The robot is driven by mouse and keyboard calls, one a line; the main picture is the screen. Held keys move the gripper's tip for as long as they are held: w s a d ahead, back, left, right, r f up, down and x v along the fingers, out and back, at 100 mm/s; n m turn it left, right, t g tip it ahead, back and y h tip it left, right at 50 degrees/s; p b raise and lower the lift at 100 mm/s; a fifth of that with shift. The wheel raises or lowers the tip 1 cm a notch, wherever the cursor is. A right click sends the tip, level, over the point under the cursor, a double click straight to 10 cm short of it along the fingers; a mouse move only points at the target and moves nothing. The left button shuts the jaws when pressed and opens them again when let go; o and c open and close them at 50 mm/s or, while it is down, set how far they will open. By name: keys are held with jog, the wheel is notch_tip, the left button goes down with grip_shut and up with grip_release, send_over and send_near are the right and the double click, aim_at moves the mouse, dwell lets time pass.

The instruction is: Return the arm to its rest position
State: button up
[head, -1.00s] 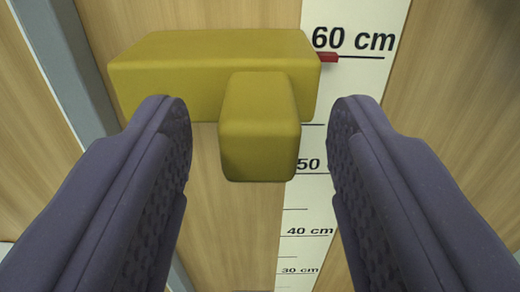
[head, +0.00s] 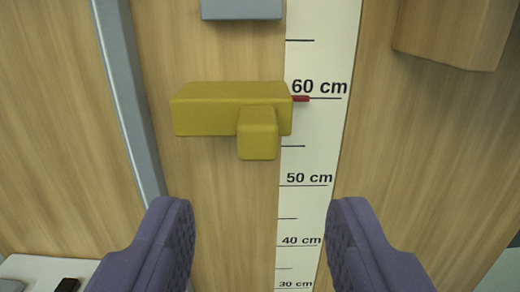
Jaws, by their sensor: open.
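My gripper (head: 260,222) is open and empty, its two purple fingers wide apart at the bottom of the head view. Ahead of it and higher in the picture is a yellow slider block (head: 215,108) with a smaller yellow knob (head: 258,141) sticking out toward me. The fingers are clear of the knob. A red pointer (head: 300,98) at the block's right end lies at the 60 cm line of a white scale (head: 318,150).
A grey rail (head: 130,100) runs along the wooden panel left of the block. A grey block (head: 241,9) is at the top edge. A wooden box-like piece (head: 455,32) juts out at the upper right. A white surface with a black item (head: 67,285) shows at the lower left.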

jog(key=s+f+g+b, duration=0.1)
jog(key=s+f+b, duration=0.1)
jog(key=s+b, duration=0.9)
jog(key=s+f+g+b, duration=0.1)
jog(key=s+f+b, duration=0.1)
jog(key=s+b, duration=0.9)
jog(key=s, duration=0.7)
jog(key=shift+s+f+b, duration=0.25)
jog(key=shift+f+b, duration=0.05)
jog(key=shift+b, duration=0.1)
jog(key=shift+a, duration=0.1)
